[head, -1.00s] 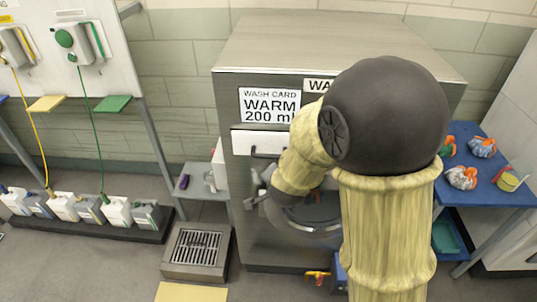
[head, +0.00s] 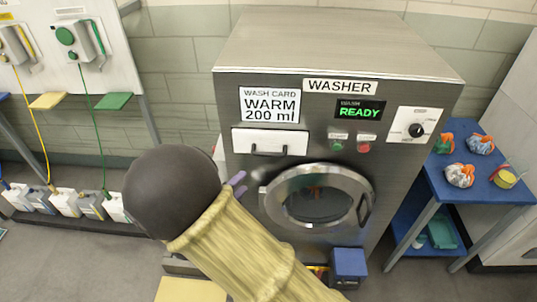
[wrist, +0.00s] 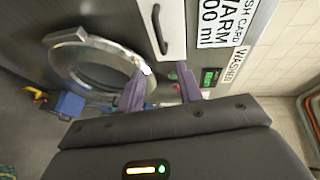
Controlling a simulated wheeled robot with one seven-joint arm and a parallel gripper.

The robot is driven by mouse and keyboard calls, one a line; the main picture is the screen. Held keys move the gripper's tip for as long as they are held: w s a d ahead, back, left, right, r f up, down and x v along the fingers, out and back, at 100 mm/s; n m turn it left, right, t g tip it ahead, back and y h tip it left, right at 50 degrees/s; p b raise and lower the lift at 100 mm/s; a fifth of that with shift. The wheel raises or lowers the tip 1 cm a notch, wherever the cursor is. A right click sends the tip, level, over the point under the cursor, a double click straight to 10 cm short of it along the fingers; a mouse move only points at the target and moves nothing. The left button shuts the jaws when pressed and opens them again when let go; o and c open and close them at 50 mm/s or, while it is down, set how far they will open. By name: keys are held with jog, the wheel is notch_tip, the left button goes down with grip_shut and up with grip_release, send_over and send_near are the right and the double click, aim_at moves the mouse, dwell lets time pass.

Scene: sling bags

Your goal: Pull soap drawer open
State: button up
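The soap drawer (head: 270,142) is a white panel with a dark bar handle (head: 270,151), at the upper left of the washer front. It looks flush with the front. In the wrist view the drawer (wrist: 175,35) and its handle (wrist: 160,30) are at the top, beyond the fingertips. My gripper (head: 238,183) shows only its purple fingertips in the head view, below and left of the drawer; my arm hides the rest. In the wrist view my gripper (wrist: 163,82) has its two purple fingers apart, with nothing between them, clear of the handle.
The washer (head: 335,60) shows READY, and its round door (head: 361,188) is below the drawer. A blue box (head: 349,263) is at its foot. A blue table (head: 490,200) with small items stands right. Jugs (head: 65,200) line the floor at left.

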aim_at(268, 153)
jog(key=shift+w+d, duration=0.1)
jog(key=p+x, duration=0.5)
jog(key=x, duration=1.2)
jog(key=shift+w+f+p, duration=0.1)
jog(key=shift+f+p, duration=0.1)
jog(key=shift+p, duration=0.1)
grip_shut()
